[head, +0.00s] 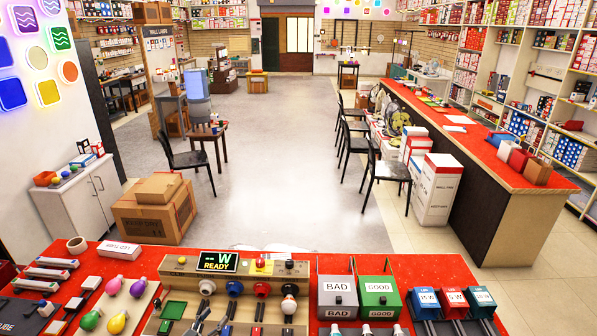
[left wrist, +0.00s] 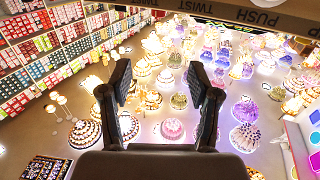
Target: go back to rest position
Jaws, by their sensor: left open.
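My left gripper (left wrist: 158,76) is open in the left wrist view, with two dark fingers apart and nothing between them. Behind the fingers that view shows many lit chandeliers and lamps (left wrist: 172,130). In the head view my left gripper (head: 211,322) shows only in part at the bottom edge, in front of the tester panel (head: 180,268) on the red bench. Whether it touches the panel cannot be told. My right gripper is in neither view.
The red bench (head: 130,262) holds coloured bulbs (head: 116,322), a READY display (head: 218,262), a grey BAD box (head: 338,294), a green GOOD box (head: 378,294) and small wattage bins (head: 453,301). Cardboard boxes (head: 150,220) stand beyond. The grey floor (head: 285,170) is largely clear.

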